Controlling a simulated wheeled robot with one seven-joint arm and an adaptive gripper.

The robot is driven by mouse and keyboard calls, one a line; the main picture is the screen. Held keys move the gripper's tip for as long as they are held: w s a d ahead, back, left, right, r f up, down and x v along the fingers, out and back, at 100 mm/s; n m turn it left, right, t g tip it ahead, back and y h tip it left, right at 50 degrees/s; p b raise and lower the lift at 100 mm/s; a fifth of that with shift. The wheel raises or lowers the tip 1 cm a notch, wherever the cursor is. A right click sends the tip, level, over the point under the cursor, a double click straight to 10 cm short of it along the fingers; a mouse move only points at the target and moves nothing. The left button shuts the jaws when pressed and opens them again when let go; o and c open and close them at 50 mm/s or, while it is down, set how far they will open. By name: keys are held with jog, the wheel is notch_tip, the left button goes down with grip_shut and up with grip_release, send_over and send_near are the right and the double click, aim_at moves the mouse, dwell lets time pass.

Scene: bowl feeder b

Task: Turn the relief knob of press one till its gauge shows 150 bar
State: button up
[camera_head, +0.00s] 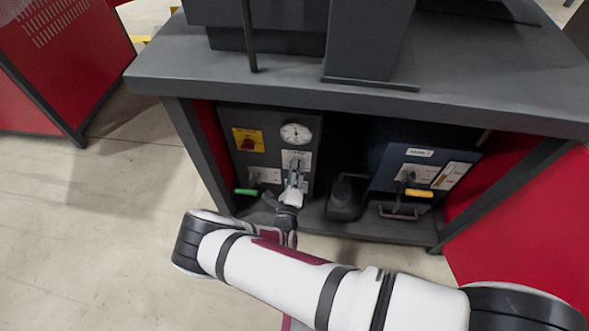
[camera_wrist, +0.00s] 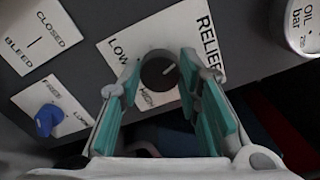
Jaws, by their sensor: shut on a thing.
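The relief knob (camera_wrist: 156,72) is a dark round knob with a white pointer line, on a white plate (camera_wrist: 188,22) marked RELIEF, LOW and HIGH. My gripper (camera_wrist: 148,76) has its teal finger pads on either side of the knob and is shut on it. In the head view my gripper (camera_head: 294,178) reaches the dark panel (camera_head: 268,143) under the bench and hides the knob. The white round gauge (camera_head: 296,133) is above it; its reading is too small to tell. In the wrist view only the gauge's edge (camera_wrist: 306,28), marked oil bar, shows.
A blue knob (camera_wrist: 47,120) sits beside a CLOSED/BLEED plate (camera_wrist: 33,38). A yellow plate with a red switch (camera_head: 249,141) and a green handle (camera_head: 246,191) are left of my gripper. A second panel (camera_head: 420,172) with a yellow handle stands right. The benchtop (camera_head: 460,85) overhangs.

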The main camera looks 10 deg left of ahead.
jog(key=shift+m+p, duration=0.4)
jog(key=shift+m, duration=1)
jog(key=o, duration=1.1)
jog(key=shift+o, duration=0.2)
jog(key=s, duration=1.2)
jog(key=shift+a, duration=0.2)
